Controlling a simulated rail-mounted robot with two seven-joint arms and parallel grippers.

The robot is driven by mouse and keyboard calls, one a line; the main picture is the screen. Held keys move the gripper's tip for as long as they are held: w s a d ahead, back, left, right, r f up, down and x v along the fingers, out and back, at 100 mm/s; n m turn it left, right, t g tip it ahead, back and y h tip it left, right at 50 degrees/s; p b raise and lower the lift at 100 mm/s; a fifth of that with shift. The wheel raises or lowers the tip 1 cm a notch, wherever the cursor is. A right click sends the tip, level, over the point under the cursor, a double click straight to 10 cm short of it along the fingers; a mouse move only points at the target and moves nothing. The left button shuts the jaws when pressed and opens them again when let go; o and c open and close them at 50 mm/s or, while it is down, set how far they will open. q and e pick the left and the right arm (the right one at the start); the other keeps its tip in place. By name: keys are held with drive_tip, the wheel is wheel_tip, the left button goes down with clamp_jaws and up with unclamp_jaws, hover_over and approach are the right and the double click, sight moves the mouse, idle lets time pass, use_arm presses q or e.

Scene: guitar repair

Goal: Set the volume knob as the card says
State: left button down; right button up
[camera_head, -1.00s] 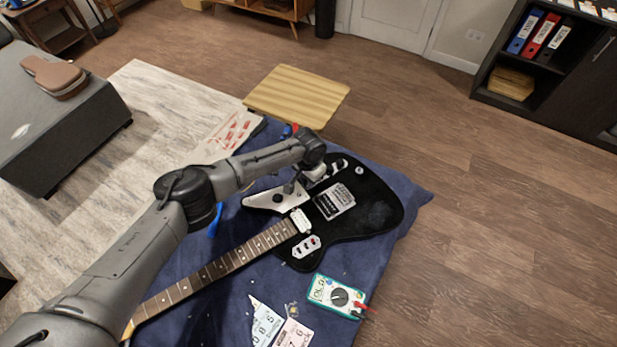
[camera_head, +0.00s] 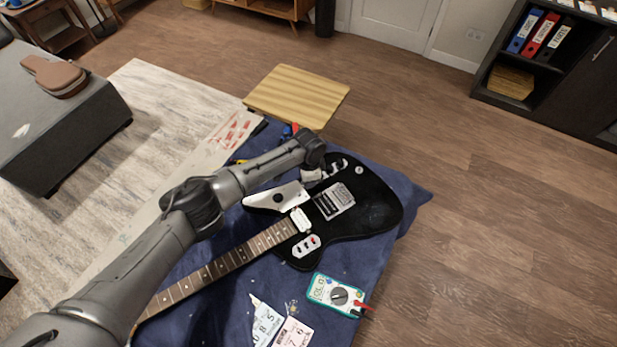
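A black electric guitar (camera_head: 375,210) lies on a blue cloth (camera_head: 215,300), its neck pointing to the lower left. A dark round spot (camera_head: 277,198) on its white plate (camera_head: 262,200) and a small pale round part (camera_head: 359,170) on the body both look knob-like; I cannot tell which is the volume knob. Two cards with large digits, a white card (camera_head: 265,322) and a pinkish card (camera_head: 293,333), lie below the guitar. My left gripper (camera_head: 313,180) is at the guitar's upper edge, mostly hidden by its wrist; its fingers are unclear. My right gripper is out of view.
A teal multimeter (camera_head: 337,295) with red and black leads lies below the guitar body. A striped wooden board (camera_head: 297,96) is beyond the cloth. Small loose parts lie near the cards. The wooden floor at right is clear.

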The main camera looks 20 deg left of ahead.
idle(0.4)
use_arm(q)
drive_tip(key=c, duration=0.9)
unclamp_jaws()
drive_tip(key=shift+c, duration=0.2)
drive_tip(key=shift+r, duration=0.1)
drive_tip(key=shift+r, duration=0.35)
wheel_tip(320, 180, up, 13)
drive_tip(key=p, duration=0.3)
